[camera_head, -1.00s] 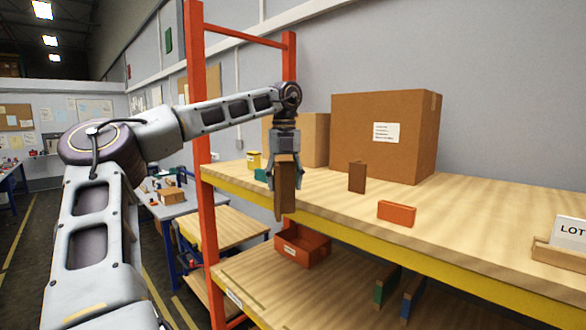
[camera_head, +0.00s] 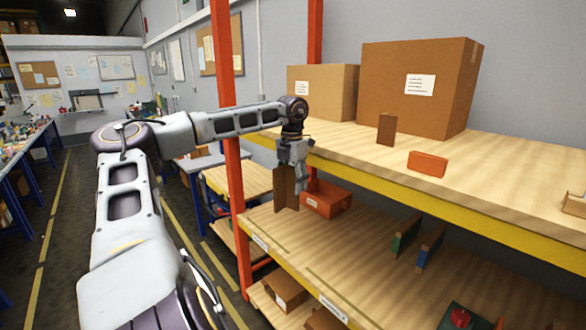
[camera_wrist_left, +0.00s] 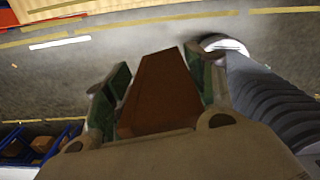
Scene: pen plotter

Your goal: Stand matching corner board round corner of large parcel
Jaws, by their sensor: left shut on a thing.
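The large parcel (camera_head: 412,85) is a brown carton with a white label, standing at the back of the upper shelf. A smaller, paler carton (camera_head: 325,92) stands to its left. My left gripper (camera_head: 291,168) is shut on a brown corner board (camera_head: 286,190), held upright in front of the shelf's front edge, below the upper shelf's top. The board also shows between the fingers in the left wrist view (camera_wrist_left: 158,95). Another small brown board (camera_head: 386,129) stands on the upper shelf in front of the large parcel. My right gripper is not in view.
An orange block (camera_head: 428,163) lies on the upper shelf. An orange bin (camera_head: 326,199) and green and blue boards (camera_head: 405,236) are on the lower shelf. An orange rack post (camera_head: 233,150) stands left of my gripper. The upper shelf's front right is mostly clear.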

